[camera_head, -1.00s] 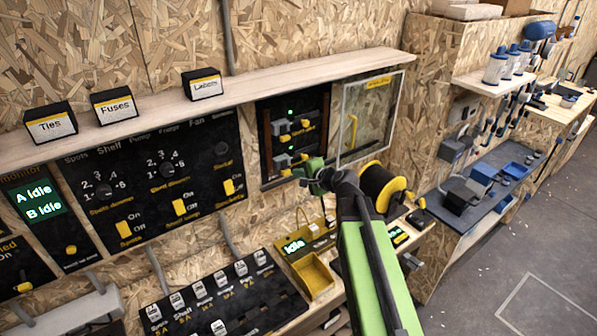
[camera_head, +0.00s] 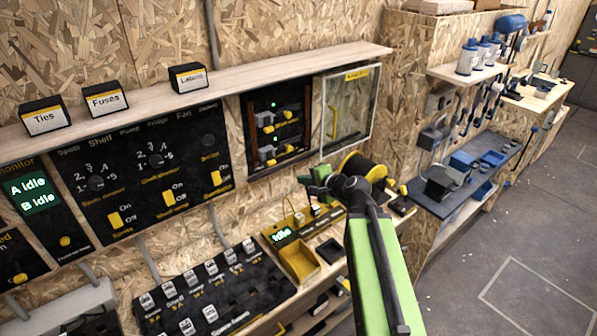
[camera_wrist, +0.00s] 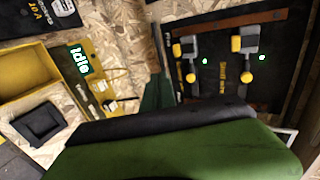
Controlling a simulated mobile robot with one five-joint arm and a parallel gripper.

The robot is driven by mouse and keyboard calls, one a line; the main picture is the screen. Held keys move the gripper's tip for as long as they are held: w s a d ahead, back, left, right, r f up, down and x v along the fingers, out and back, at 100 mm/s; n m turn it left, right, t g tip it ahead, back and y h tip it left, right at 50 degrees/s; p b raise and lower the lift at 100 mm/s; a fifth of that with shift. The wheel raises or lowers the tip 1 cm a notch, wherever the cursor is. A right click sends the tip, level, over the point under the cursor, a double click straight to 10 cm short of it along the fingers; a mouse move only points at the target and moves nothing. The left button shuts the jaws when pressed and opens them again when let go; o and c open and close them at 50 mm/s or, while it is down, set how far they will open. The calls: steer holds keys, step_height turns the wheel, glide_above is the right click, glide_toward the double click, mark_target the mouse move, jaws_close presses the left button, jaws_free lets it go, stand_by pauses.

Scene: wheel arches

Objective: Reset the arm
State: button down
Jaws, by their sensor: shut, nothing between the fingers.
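My green and black arm rises from the bottom of the head view, with my gripper (camera_head: 318,181) at its end, in front of the wall below the breaker panel. My gripper is shut and holds nothing. The black breaker panel (camera_head: 262,152) with grey and yellow levers is just above it. It also shows in the wrist view (camera_wrist: 215,85), turned on its side. The green gripper body fills the lower part of the wrist view.
A clear framed door (camera_head: 348,120) stands open right of the breaker panel. A black and yellow spool (camera_head: 362,170) sits close behind my arm. A yellow tray (camera_head: 298,262) with an "Idle" display lies below my gripper. A shelf (camera_head: 130,105) with labelled boxes runs above. Open floor lies at right.

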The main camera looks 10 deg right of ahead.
steer(key=s+a+f+n+g, duration=0.4)
steer(key=a+f+n, duration=0.15)
steer(key=a, duration=0.45)
steer(key=s+d+f+n+g+h, duration=0.2)
steer(key=s+d+f+n+g, duration=0.1)
steer(key=s, duration=0.4)
steer(key=s+d+f+n+g+h, duration=0.3)
steer(key=s+d+f+n+g, duration=0.1)
steer(key=s, duration=0.3)
steer(key=shift+s+d+f+g+h, duration=0.25)
steer(key=shift+d+f+g+h, duration=0.05)
steer(key=shift+d+f, duration=0.15)
